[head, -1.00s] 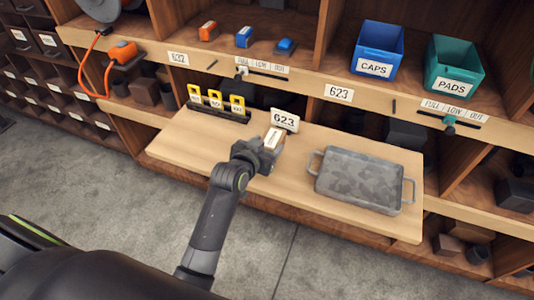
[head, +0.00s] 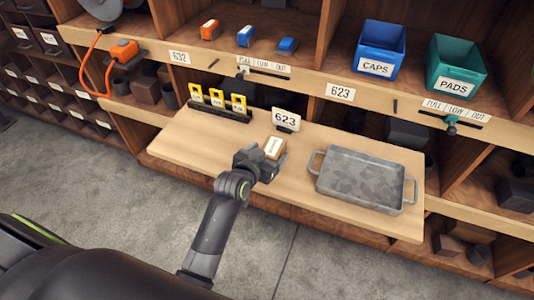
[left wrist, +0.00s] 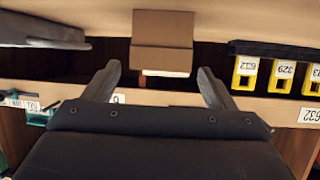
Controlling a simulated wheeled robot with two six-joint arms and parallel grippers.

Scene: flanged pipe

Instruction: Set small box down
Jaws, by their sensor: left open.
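The small box (head: 274,147) is a light cardboard box with a pale label. My right gripper is not in view.
A grey metal tray (head: 360,180) with handles sits right of the box on the board. Yellow numbered tags (head: 217,100) stand in a dark rack at back left. Blue CAPS bin (head: 380,48) and green PADS bin (head: 456,68) stand on the shelf above. Board between box and tray is clear.

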